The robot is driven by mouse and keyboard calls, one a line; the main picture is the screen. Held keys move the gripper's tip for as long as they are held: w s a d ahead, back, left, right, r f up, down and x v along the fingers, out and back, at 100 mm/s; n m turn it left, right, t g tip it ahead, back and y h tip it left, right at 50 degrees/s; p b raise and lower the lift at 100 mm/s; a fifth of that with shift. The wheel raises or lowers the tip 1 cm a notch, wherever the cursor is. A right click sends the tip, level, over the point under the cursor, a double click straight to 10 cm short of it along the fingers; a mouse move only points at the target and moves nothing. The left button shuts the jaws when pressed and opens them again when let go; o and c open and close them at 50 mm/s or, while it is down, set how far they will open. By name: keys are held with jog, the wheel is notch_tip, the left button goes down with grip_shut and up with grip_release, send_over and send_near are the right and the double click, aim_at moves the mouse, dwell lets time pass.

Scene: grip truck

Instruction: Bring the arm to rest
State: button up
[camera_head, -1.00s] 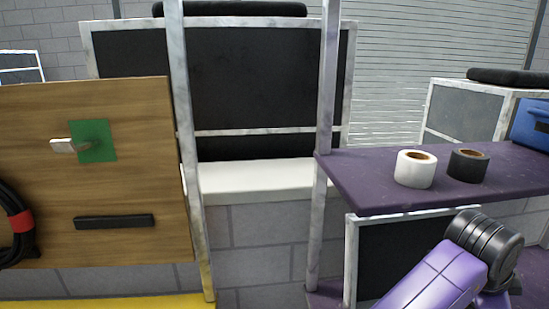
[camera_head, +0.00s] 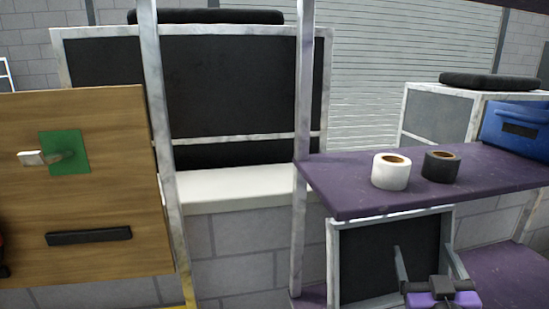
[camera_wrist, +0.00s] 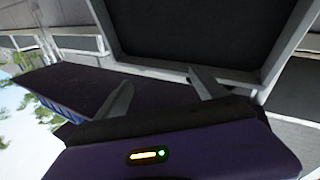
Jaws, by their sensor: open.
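My gripper (camera_head: 427,268) is at the lower right of the head view. Its two grey fingers point up and stand apart, with nothing between them. It is in front of a dark panel with a pale frame (camera_head: 372,262), below the purple shelf. In the wrist view my gripper (camera_wrist: 162,92) also shows spread, empty fingers. The dark framed panel (camera_wrist: 205,32) fills the upper part of that view. Whether the fingertips touch the frame cannot be told.
A white tape roll (camera_head: 390,174) and a black tape roll (camera_head: 440,168) stand on the purple shelf (camera_head: 340,188), with a blue case (camera_head: 515,128) at right. A pale upright post (camera_head: 303,150) is left of my gripper. A wooden board (camera_head: 90,205) with a green plate is at left.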

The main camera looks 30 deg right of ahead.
jog(key=s+a+f+n+y, duration=0.2)
jog(key=a+f, duration=0.2)
jog(key=a, duration=0.1)
jog(key=s+a+f+n+t+y, duration=0.1)
jog(key=s+a+f+n+y, duration=0.1)
jog(key=s+a+f+y, duration=0.1)
jog(key=s+a+f+n+y, duration=0.2)
jog(key=a+f+y, duration=0.1)
jog(key=a, duration=0.4)
jog(key=shift+s+f+n+t, duration=0.15)
jog(key=shift+f+n+t, duration=0.05)
jog(key=shift+f, duration=0.25)
jog(key=shift+s+f+n+t, duration=0.15)
jog(key=shift+f+n+t, duration=0.05)
jog(key=shift+f, duration=0.25)
jog(key=s+a+f+m+g+y, duration=0.1)
jog(key=s+a+y, duration=0.3)
jog(key=s+a, duration=1)
jog(key=shift+s+f, duration=0.65)
jog(key=shift+s, duration=0.45)
